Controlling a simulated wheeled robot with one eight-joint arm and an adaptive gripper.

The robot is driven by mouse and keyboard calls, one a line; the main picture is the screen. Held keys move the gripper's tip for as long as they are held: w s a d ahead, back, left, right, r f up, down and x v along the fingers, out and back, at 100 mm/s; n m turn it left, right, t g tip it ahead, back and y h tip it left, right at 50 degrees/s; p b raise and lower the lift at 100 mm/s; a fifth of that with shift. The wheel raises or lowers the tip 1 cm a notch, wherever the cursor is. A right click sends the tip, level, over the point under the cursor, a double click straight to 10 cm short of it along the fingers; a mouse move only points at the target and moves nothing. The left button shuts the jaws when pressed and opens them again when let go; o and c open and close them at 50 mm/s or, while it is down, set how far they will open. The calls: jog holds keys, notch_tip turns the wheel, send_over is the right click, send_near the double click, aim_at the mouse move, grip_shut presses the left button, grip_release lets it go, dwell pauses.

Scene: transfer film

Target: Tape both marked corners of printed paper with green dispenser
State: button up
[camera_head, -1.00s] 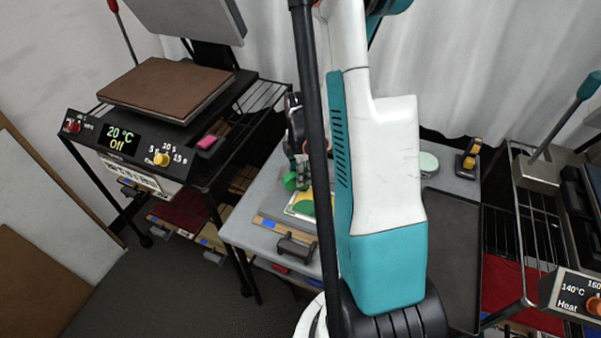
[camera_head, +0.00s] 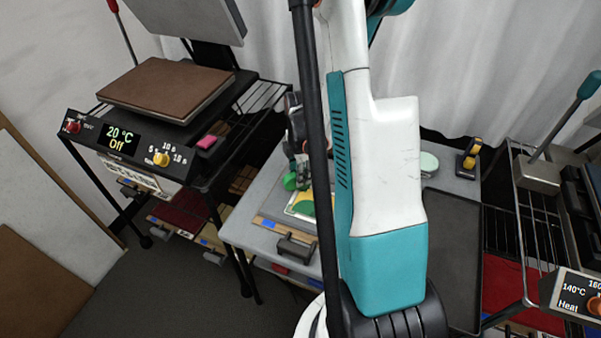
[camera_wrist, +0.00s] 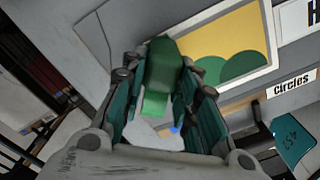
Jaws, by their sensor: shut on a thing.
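My gripper (camera_wrist: 158,112) is shut on the green dispenser (camera_wrist: 161,72), which sits between its fingers in the wrist view. The dispenser also shows in the head view (camera_head: 290,181), at the left of the paper. The printed paper (camera_wrist: 232,47) has a yellow field with green rounded shapes and a pale border. It lies just beyond and to the right of the dispenser in the wrist view, and partly shows in the head view (camera_head: 302,204). My arm hides much of it there. I cannot tell whether the dispenser touches the paper, and the corner marks are not clear.
The grey table (camera_head: 262,195) holds a dark tray (camera_head: 452,250) and a yellow-and-black dispenser (camera_head: 469,156) at right. A "Circles" label (camera_wrist: 293,84) lies near the paper. A heat press (camera_head: 165,90) stands left, another press (camera_head: 575,290) right.

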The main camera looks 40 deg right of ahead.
jog(key=shift+r+p, duration=2.2)
jog(key=shift+r, duration=1.35)
